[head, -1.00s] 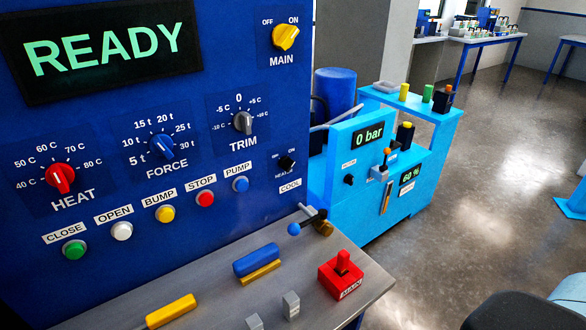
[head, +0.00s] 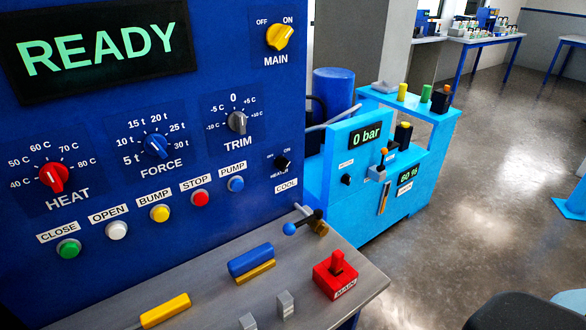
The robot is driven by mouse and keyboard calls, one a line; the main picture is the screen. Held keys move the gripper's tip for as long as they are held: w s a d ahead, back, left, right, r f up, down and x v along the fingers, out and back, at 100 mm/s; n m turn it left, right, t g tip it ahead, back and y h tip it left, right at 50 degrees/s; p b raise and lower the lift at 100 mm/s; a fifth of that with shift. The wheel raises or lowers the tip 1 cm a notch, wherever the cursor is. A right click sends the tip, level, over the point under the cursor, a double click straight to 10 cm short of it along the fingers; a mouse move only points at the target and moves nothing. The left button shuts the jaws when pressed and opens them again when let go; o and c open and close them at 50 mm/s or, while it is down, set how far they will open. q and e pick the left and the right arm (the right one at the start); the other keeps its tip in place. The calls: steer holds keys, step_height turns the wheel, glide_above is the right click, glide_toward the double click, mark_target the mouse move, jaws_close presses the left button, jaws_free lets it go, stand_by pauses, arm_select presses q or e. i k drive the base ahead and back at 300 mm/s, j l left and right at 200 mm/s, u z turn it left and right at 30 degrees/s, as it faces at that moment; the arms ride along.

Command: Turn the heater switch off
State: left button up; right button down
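The heater switch (head: 281,162) is a small black knob on the lower right of the blue control panel (head: 215,70). Small OFF and ON marks stand above it, and a HEATER label is partly hidden by it. It is too small and dark to tell which mark it points to. A COOL label sits just below. Neither of my grippers shows in the head view, and nothing touches the switch.
A yellow MAIN knob (head: 279,37) points towards ON. Dials and several coloured buttons (head: 201,198) fill the panel. A blue-balled lever (head: 289,229) and red MAIN switch (head: 336,273) stand on the grey bench below. A light-blue machine (head: 350,220) is to the right; open floor lies beyond.

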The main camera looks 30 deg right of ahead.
mark_target(281, 162)
steer(key=k+l, duration=0.15)
steer(key=l, duration=0.25)
steer(key=k+l+z, duration=0.1)
steer(key=l, duration=0.3)
steer(key=k+l+z, duration=0.1)
steer(key=l, duration=0.35)
steer(key=k+l, duration=0.25)
steer(key=l, duration=0.15)
steer(key=k+l+z, duration=0.1)
steer(key=l, duration=0.35)
